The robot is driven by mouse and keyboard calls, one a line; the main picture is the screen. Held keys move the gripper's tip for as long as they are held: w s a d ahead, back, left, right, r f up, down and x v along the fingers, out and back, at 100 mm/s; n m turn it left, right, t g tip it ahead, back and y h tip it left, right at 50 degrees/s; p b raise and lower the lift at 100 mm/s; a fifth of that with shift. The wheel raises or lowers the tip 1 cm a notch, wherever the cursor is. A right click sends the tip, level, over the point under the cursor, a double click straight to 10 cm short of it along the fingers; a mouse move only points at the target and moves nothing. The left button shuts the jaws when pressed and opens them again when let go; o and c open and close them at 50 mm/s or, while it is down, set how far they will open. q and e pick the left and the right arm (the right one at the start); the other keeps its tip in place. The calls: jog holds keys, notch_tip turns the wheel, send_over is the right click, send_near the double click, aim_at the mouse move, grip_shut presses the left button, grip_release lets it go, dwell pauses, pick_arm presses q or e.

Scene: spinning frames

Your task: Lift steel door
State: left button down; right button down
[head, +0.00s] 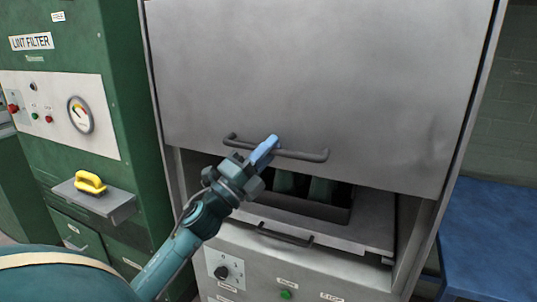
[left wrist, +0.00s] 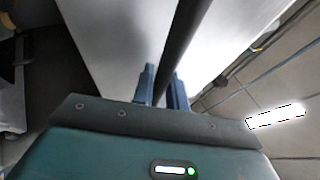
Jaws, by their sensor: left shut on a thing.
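The steel door (head: 320,80) is a large grey panel that is partly raised. An opening shows below its lower edge. A dark bar handle (head: 300,154) runs across the lower part of the door. My left gripper (head: 265,150) is shut on the handle, left of its middle. In the left wrist view the handle (left wrist: 190,40) passes between the blue fingers of the left gripper (left wrist: 163,88), with the pale door (left wrist: 110,35) behind it. My right gripper is not in view.
Under the door, a tray (head: 345,238) with a dark handle holds dark green upright things, partly hidden. A blue surface (head: 490,230) lies right.

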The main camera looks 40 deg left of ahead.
pick_arm(q)
jog(key=shift+r+p, duration=0.5)
jog(key=shift+r, duration=0.65)
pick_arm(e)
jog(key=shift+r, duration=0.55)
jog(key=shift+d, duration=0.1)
pick_arm(q)
jog(key=c, duration=1.7)
grip_release()
jog(key=shift+f, duration=0.1)
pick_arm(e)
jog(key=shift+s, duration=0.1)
